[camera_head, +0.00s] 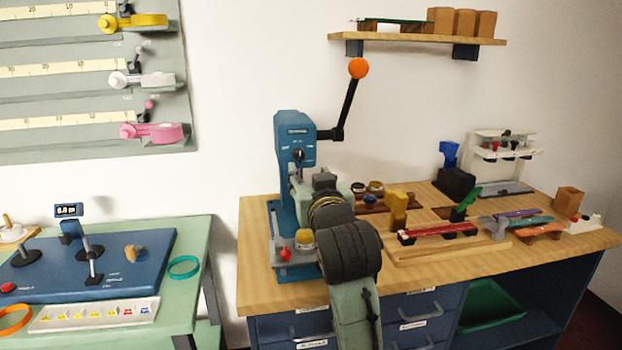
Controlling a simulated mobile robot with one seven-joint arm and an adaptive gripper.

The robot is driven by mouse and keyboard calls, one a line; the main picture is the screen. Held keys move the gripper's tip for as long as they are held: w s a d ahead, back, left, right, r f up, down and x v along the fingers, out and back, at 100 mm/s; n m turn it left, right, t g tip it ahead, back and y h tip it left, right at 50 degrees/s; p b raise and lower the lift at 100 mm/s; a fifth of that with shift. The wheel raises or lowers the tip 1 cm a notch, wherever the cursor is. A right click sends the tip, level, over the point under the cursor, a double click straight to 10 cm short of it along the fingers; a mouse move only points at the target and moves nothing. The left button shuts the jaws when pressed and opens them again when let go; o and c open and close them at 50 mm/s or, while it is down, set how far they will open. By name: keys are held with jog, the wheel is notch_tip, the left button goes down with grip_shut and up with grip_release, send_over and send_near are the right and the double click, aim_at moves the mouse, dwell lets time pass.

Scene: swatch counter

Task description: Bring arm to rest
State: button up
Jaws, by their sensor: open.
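My arm (352,312) rises from the bottom middle of the head view, with a thick dark joint (349,251) in front of the wooden bench. My gripper (322,184) is at the far end of the arm, in front of the blue lever press (293,132). It is open. Its fingertips are mostly hidden behind my own wrist, and I cannot tell whether it touches the press. I see nothing held in it.
The wooden bench (258,255) carries a red-topped fixture (438,233), a yellow block (397,208) and a white rack (502,152). A green table (196,240) with a blue board (150,252) stands left. A shelf (415,37) hangs above. A gap separates the tables.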

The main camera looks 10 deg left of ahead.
jog(key=shift+s+d, duration=0.1)
jog(key=shift+s, duration=0.3)
